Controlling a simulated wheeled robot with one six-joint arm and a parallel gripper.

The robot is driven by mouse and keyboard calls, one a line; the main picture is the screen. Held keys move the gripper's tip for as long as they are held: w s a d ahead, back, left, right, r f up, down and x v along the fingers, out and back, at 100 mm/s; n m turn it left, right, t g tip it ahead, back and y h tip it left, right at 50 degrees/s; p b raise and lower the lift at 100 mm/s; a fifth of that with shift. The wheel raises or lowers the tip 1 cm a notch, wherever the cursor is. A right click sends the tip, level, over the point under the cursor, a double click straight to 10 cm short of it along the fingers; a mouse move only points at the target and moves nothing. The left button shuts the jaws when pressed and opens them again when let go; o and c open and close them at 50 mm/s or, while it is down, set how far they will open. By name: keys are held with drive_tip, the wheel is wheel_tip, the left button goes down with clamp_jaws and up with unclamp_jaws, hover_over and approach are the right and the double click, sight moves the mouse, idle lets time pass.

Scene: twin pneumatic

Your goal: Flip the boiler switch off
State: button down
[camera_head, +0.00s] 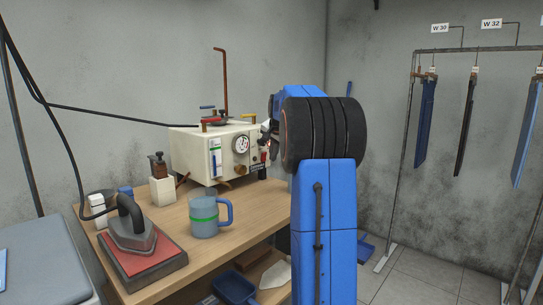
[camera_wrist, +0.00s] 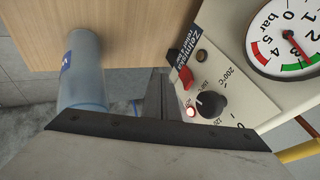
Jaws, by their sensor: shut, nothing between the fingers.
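The cream boiler (camera_head: 190,150) stands on the wooden bench in the head view, with a pressure gauge on its front. Its control plate (camera_wrist: 237,85) fills the right of the wrist view. The plate carries a red switch (camera_wrist: 184,78) in a black surround, a glowing red lamp (camera_wrist: 191,112) and a black temperature knob (camera_wrist: 211,104). My gripper (camera_wrist: 162,82) is shut and empty, its narrow fingers just left of the red switch. I cannot tell whether they touch it.
A translucent blue cylinder (camera_wrist: 85,80) stands left of my fingers. A blue mug (camera_head: 205,220) and an iron (camera_head: 130,230) sit on the bench (camera_head: 255,208). A clothes rail (camera_head: 408,150) stands right.

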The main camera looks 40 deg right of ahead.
drive_tip(key=s+a+r, duration=0.2)
drive_tip(key=s+r, duration=0.4)
drive_tip(key=shift+s+a+r, duration=0.3)
drive_tip(key=shift+s+a, duration=0.05)
drive_tip(key=shift+s, duration=0.05)
idle(0.3)
